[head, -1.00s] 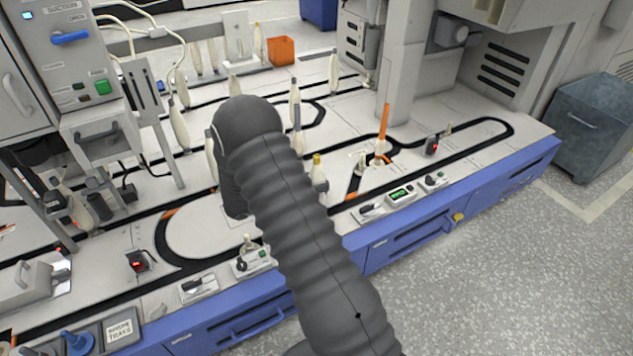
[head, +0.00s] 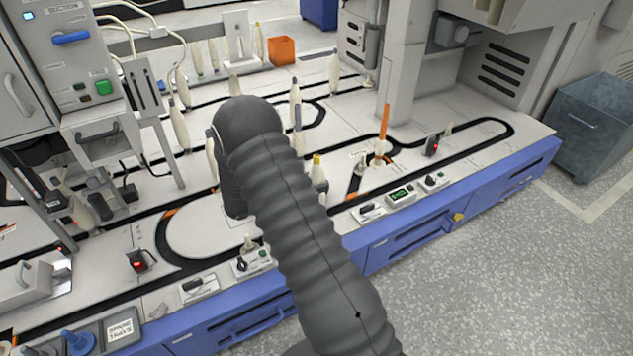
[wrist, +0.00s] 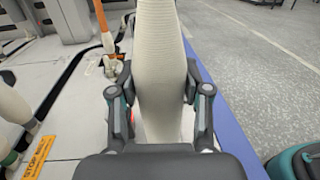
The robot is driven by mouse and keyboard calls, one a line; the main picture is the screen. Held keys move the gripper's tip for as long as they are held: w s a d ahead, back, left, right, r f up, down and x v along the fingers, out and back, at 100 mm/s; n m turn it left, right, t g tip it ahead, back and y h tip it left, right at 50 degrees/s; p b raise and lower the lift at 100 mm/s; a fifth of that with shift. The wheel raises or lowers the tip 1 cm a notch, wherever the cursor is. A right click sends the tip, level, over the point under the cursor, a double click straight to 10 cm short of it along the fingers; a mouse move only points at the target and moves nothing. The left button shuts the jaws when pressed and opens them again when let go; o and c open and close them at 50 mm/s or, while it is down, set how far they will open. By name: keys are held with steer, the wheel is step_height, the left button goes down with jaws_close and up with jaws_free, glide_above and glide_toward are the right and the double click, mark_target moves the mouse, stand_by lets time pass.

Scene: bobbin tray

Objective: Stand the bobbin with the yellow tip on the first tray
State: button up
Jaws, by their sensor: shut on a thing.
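The bobbin with the yellow tip (head: 317,171) shows just right of my arm in the head view, upright, its lower part partly hidden. In the wrist view my gripper (wrist: 160,92) is shut around a pale, ribbed bobbin (wrist: 158,50), whose tip is out of frame. Its place beside the blue edge and short of the orange post fits the yellow-tipped one. Blue trays with pegs (head: 78,341) stand at the lower left; I cannot tell which tray is the first.
A sign (head: 122,331) stands beside the blue trays. Other pale bobbins (head: 335,72) stand about the bench. Control boxes (head: 400,195) line its front edge.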

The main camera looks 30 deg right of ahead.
steer(key=shift+f+b, duration=0.35)
steer(key=shift+f, duration=0.25)
steer(key=o, duration=0.9)
steer(key=shift+o, duration=0.2)
steer(key=a, duration=1.1)
steer(key=shift+w, duration=0.35)
